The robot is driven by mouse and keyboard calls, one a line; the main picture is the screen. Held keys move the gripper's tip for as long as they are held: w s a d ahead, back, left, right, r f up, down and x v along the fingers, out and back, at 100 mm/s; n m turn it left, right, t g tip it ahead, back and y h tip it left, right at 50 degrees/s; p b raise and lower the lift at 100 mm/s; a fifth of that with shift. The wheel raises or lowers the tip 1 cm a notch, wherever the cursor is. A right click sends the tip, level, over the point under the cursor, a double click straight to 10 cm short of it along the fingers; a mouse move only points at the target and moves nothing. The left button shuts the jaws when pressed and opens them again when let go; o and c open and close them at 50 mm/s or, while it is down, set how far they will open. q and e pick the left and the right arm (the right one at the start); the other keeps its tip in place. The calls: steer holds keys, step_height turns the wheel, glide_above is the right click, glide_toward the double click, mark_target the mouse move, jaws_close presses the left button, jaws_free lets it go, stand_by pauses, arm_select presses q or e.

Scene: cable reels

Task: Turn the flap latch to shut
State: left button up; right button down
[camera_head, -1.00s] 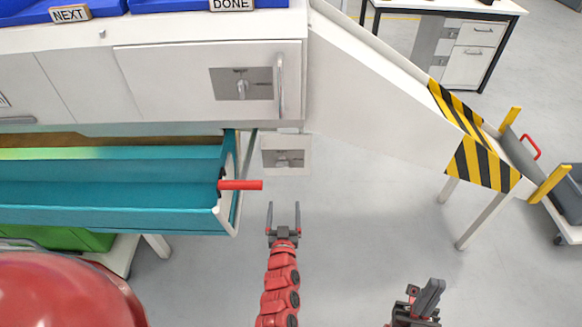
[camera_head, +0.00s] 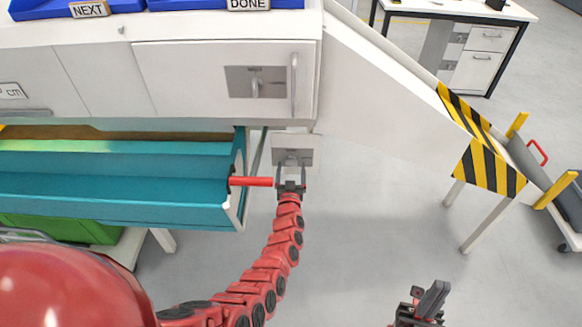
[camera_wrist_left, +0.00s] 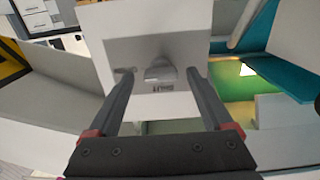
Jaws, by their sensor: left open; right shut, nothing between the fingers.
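A small white panel (camera_head: 306,140) hangs below the cabinet's corner, with a grey latch plate (camera_head: 290,157) on it. In the left wrist view the latch knob (camera_wrist_left: 161,70) sits on this plate, with a small, hard-to-read dark label just below it. My left gripper (camera_head: 291,172) is open in front of the panel. In the left wrist view its two fingers (camera_wrist_left: 159,76) lie on either side of the knob, with space around it; I cannot tell whether they touch it. My right gripper (camera_head: 426,300) is shut and empty at the lower right, away from the panel.
A teal trough (camera_head: 110,190) with a red handle (camera_head: 252,182) stands close left of my left gripper. The cabinet door above has a similar grey plate with a handle (camera_head: 255,86). A white chute (camera_head: 390,105) slopes to the right. Open floor lies below it.

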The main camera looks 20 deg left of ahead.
arm_select(q)
steer(key=shift+w+a, duration=0.25)
steer(key=shift+w, duration=0.35)
jaws_close()
